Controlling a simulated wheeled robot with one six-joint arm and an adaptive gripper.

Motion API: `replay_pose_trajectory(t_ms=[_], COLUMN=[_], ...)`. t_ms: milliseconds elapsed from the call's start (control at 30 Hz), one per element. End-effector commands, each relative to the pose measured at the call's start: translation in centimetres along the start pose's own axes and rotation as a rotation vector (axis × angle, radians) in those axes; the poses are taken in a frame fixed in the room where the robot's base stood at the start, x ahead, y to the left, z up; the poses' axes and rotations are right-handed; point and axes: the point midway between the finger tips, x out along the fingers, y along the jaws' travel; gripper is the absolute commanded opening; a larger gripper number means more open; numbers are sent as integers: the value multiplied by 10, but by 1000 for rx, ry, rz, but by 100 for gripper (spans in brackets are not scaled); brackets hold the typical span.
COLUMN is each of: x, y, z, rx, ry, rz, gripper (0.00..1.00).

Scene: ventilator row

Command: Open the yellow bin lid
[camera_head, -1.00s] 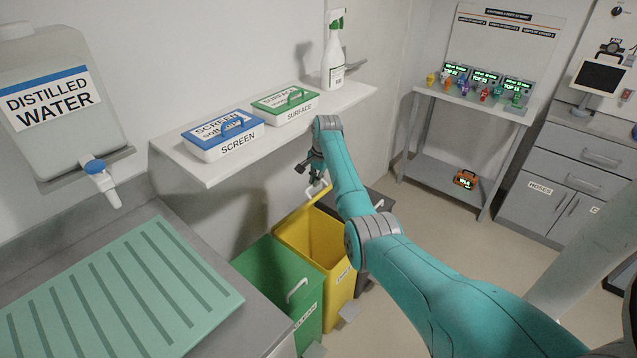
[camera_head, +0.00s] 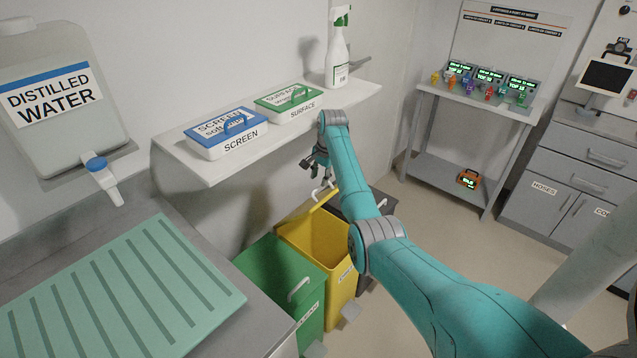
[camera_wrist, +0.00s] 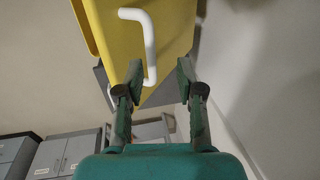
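The yellow bin (camera_head: 345,262) stands on the floor below the wall shelf. Its lid (camera_head: 308,208) is tilted up at the wall side, and the bin's inside shows. My gripper (camera_head: 321,178) is just above the raised lid, partly hidden by my arm. In the wrist view the yellow lid (camera_wrist: 175,30) fills the top, with its white bar handle (camera_wrist: 150,40). My gripper's two fingers (camera_wrist: 160,68) are apart, with the handle's lower end close to the left fingertip in the picture. I cannot tell whether they touch.
A closed green bin (camera_head: 290,280) stands left of the yellow one, and a dark bin (camera_head: 380,203) right of it. The shelf (camera_head: 215,172) above carries two wipe boxes and a spray bottle (camera_head: 337,60). Open floor (camera_head: 440,250) lies to the right.

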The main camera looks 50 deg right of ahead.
Motion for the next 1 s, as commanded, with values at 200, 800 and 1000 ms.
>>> replay_pose_trajectory(t_ms=[200,800,1000], x=[-45,-82,-81], y=[-1,-1,0], z=[0,1,1], rx=[0,0,-1], ry=[1,-2,-2], rz=[-1,3,2], gripper=[37,37,23])
